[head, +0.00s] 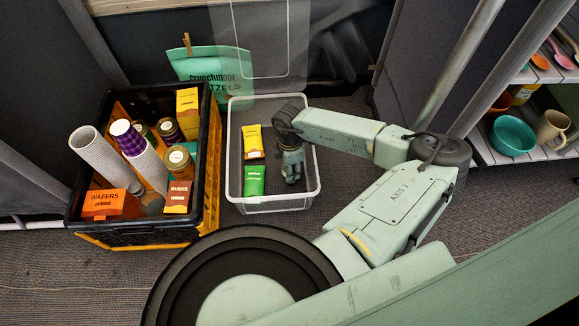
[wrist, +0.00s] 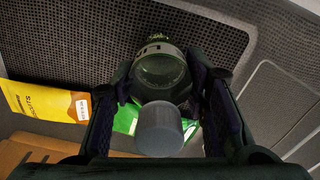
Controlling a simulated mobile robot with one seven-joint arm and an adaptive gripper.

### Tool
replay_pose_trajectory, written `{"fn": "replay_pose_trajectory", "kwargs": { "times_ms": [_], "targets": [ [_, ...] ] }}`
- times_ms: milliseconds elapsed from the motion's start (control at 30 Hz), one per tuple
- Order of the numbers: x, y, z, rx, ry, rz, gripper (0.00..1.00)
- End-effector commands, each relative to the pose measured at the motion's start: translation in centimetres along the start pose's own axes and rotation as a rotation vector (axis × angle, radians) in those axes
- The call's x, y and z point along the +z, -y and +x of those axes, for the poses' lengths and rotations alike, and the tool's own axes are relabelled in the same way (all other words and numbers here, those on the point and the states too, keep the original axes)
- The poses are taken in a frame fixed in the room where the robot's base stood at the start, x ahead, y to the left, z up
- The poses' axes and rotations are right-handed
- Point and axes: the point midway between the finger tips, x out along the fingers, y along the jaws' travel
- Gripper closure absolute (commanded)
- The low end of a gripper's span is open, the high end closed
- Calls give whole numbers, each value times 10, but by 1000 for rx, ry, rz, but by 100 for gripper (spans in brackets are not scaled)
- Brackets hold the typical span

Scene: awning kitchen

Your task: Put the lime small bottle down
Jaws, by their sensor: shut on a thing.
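My gripper (head: 291,170) points down inside the clear plastic tub (head: 275,205), at its right side. In the wrist view my gripper (wrist: 160,88) is shut on the lime small bottle (wrist: 160,70), which shows as a dark greenish, see-through round body between the fingers. A grey cylinder (wrist: 160,128), which looks like its cap, is nearest the camera. In the head view the bottle is mostly hidden by my gripper. I cannot tell whether its base touches the tub floor.
A yellow packet (head: 253,141) and a green packet (head: 255,180) lie in the tub, left of my gripper. A black and orange crate (head: 212,150) with jars, cups and boxes stands to the left. A teal pretzel bag (head: 205,66) is behind. Shelves with bowls (head: 513,135) are at right.

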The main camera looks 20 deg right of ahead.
Motion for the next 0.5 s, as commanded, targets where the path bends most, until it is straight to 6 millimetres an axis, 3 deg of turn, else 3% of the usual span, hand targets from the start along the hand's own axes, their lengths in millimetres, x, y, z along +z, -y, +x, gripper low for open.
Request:
{"fn": "replay_pose_trajectory", "kwargs": {
  "times_ms": [200,233,500],
  "targets": [
    [0,0,4,0,-1,0,93],
    [0,0,4,0,-1,0,58],
    [0,0,3,0,0,-1,40]
  ]
}}
